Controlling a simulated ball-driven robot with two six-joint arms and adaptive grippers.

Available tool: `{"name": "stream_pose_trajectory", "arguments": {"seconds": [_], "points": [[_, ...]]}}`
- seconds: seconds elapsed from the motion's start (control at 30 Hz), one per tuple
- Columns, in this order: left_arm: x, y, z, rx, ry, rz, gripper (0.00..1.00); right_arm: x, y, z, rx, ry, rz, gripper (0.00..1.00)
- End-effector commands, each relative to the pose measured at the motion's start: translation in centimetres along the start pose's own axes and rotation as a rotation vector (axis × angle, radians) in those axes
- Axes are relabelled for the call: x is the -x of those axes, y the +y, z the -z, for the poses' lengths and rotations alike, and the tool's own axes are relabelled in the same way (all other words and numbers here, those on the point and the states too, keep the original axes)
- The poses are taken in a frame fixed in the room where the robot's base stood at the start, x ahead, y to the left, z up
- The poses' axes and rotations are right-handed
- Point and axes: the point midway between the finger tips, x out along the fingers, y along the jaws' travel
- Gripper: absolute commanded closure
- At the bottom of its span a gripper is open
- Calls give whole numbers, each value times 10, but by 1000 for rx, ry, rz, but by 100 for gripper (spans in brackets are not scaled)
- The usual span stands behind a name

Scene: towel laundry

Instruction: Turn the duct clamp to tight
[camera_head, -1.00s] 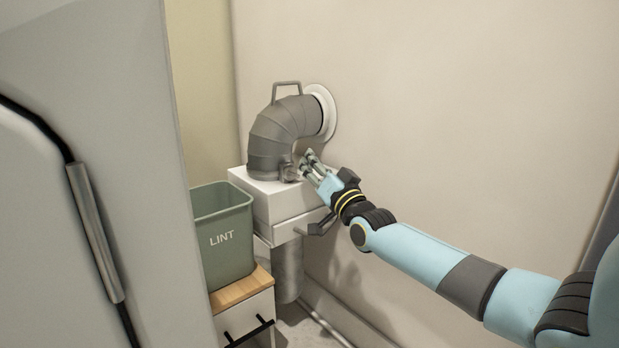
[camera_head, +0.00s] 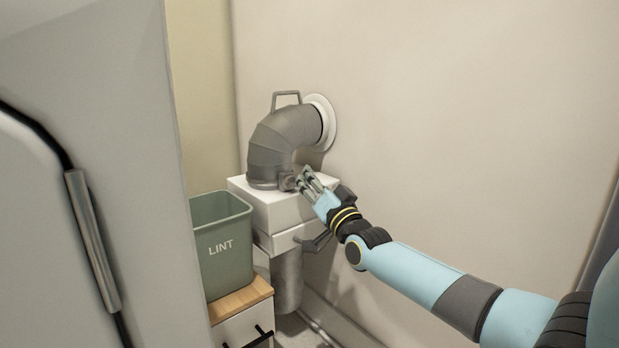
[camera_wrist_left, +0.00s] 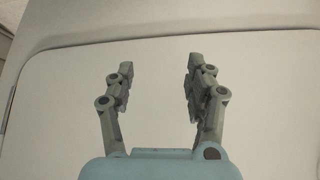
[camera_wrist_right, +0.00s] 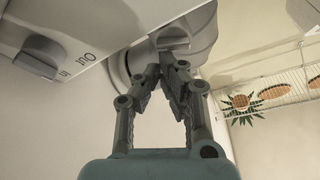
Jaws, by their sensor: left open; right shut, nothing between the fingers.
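The grey elbow duct (camera_head: 275,140) rises from a white box and bends into a round white wall collar. The duct clamp (camera_head: 287,182) is a small grey fitting with a knob at the foot of the duct. In the right wrist view the clamp knob (camera_wrist_right: 172,40) shows just beyond my fingertips. My right gripper (camera_head: 303,176) is shut and empty, with its tips close beside the clamp; I cannot tell if they touch it. Its fingertips also meet in the right wrist view (camera_wrist_right: 165,68). My left gripper (camera_wrist_left: 160,68) is open and empty before a pale panel.
The white box (camera_head: 265,205) carries a dark lever (camera_head: 316,241) on its front. A green LINT bin (camera_head: 222,245) stands on a wood-topped cabinet (camera_head: 241,298) to the left. A large grey appliance (camera_head: 90,150) fills the left side. The wall to the right is bare.

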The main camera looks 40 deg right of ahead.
Motion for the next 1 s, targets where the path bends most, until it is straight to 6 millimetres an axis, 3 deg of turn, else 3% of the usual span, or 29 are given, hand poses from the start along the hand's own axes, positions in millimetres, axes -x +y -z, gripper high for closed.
{"name": "stream_pose_trajectory", "arguments": {"seconds": [0.47, 0.77, 0.83, 1.0], "points": [[12, -1, 6, -1, -66, -4, 46, 2, 2, -5, -86, -1, -32, 100], [51, -1, 13, -4, -241, -15, 46, 2, 2, -6, -269, -2, -96, 100], [57, -2, 9, -5, -290, -15, 46, 2, 3, -7, -332, -2, -118, 100], [46, -6, -10, -5, -344, -3, 46, 4, 5, -11, -485, -3, -173, 100]]}}
